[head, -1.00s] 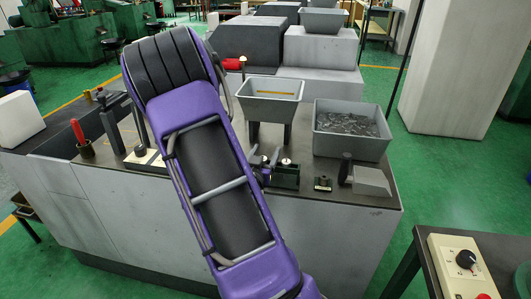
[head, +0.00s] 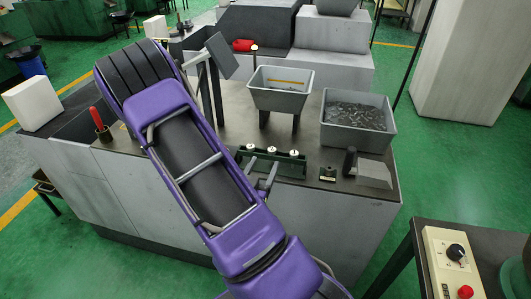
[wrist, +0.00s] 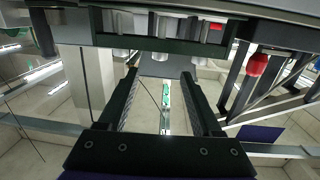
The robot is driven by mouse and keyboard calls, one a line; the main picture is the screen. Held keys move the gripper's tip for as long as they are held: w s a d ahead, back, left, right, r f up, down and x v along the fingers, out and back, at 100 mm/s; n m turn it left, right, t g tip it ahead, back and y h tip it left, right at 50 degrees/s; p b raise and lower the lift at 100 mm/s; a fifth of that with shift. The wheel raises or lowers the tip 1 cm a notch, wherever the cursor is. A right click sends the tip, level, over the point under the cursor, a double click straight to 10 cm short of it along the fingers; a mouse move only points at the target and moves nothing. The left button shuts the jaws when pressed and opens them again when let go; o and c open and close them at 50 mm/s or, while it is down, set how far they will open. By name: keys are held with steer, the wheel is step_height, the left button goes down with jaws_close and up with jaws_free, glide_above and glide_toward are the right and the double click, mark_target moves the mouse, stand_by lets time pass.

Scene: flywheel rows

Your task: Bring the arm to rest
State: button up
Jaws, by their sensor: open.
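My purple and black arm (head: 190,150) reaches up across the left half of the head view, over the grey workbench (head: 340,210). I cannot clearly make out my gripper in the head view. In the wrist view my gripper (wrist: 159,76) has its two dark fingers apart, with nothing between them. A dark green bar with silver pegs (wrist: 150,46) crosses the top of that view, close beyond the fingertips. I cannot tell whether they touch. A red-ended handle (wrist: 256,66) is to the right of the fingers.
A green fixture with several pale knobs (head: 270,160) stands on the bench. A grey hopper (head: 281,98) and a bin of small metal parts (head: 357,140) are behind it. A red handle (head: 99,118) rises at the left. A control box (head: 453,268) is at the lower right.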

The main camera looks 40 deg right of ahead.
steer(key=shift+s+a, duration=0.2)
stand_by(0.6)
